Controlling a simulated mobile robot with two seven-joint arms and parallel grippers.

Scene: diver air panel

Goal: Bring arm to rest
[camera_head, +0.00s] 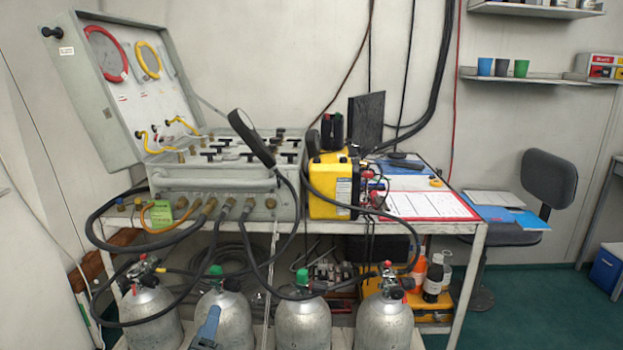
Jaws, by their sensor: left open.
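My left gripper (207,327) shows only in part at the bottom edge, left of centre, as a small blue-grey piece with a dark lower end. It is in front of the silver gas cylinders (230,318) below the bench. It is open, and nothing shows held in it. The rest of my left arm is out of frame. My right gripper is not in view. The grey air panel case (225,190) stands on the bench above with its lid (120,85) raised.
The bench (478,228) carries a yellow-and-black unit (330,190) and a red-edged sheet (425,205). Black hoses (255,262) loop down from the panel to the cylinders. An office chair (548,180) stands at right. Green floor (550,310) is open at lower right.

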